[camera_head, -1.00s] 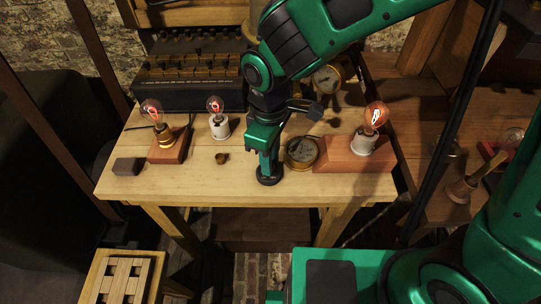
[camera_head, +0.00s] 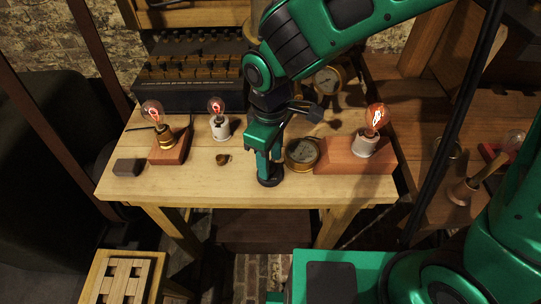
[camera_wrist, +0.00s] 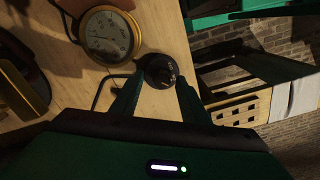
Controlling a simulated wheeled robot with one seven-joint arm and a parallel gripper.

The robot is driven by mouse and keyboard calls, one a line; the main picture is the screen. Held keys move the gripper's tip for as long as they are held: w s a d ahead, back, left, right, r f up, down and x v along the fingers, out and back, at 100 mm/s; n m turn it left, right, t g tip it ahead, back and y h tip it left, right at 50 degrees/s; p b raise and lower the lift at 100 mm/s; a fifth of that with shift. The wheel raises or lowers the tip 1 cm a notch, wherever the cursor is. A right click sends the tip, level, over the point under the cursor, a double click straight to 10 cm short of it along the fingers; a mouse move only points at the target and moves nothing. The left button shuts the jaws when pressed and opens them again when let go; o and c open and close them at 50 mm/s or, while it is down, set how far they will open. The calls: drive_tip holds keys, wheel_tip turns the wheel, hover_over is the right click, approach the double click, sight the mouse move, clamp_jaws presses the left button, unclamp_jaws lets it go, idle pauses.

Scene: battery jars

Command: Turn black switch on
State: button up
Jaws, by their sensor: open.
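The black switch (camera_wrist: 160,70) is a round black rotary knob on a base with pale lettering, on the wooden table. A black cable runs from it to the left in the wrist view. In the head view its round black base (camera_head: 270,178) shows at the table's front edge, partly hidden under my gripper (camera_head: 265,160). In the wrist view my gripper (camera_wrist: 158,95) is open, with one finger on either side of the knob's near part. I cannot tell whether the fingers touch it. The knob's setting is too small to read surely.
A brass gauge (camera_wrist: 109,36) lies close to the left of the switch in the wrist view. A wooden block with a glowing bulb (camera_head: 376,118) stands at the table's right. Two more lit bulbs, a small brown knob (camera_head: 222,159) and a dark block (camera_head: 127,167) are to the left.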

drive_tip(key=shift+r, duration=0.15)
wheel_tip(320, 180, up, 10)
drive_tip(key=shift+r, duration=0.25)
idle(0.6)
